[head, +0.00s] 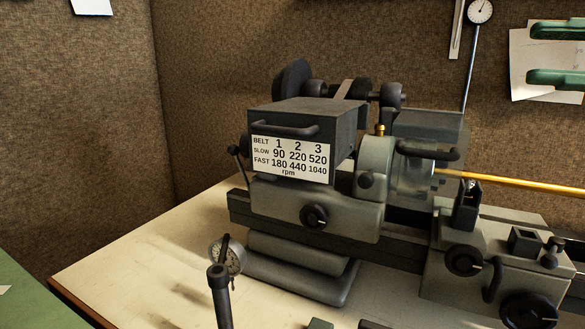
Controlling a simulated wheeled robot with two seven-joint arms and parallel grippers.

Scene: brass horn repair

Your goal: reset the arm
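I make out neither of my grippers in the head view. No arm of mine shows clearly over the bench or the machine. Two small shapes, one greenish (320,324) and one dark (375,324), are cut off by the bottom edge, and I cannot tell what they are. A grey lathe (315,225) with a belt-speed plate (291,159) stands on the bench. A thin brass-coloured rod (520,182) runs from its clear chuck guard (413,178) out past the right edge.
The pale bench top (130,260) is mostly clear at left. A dial gauge (228,255) and a dark post (219,290) stand in front of the lathe. A green surface (35,290) lies at lower left. Brown walls (220,60) close the back; green-handled items (558,78) hang at right.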

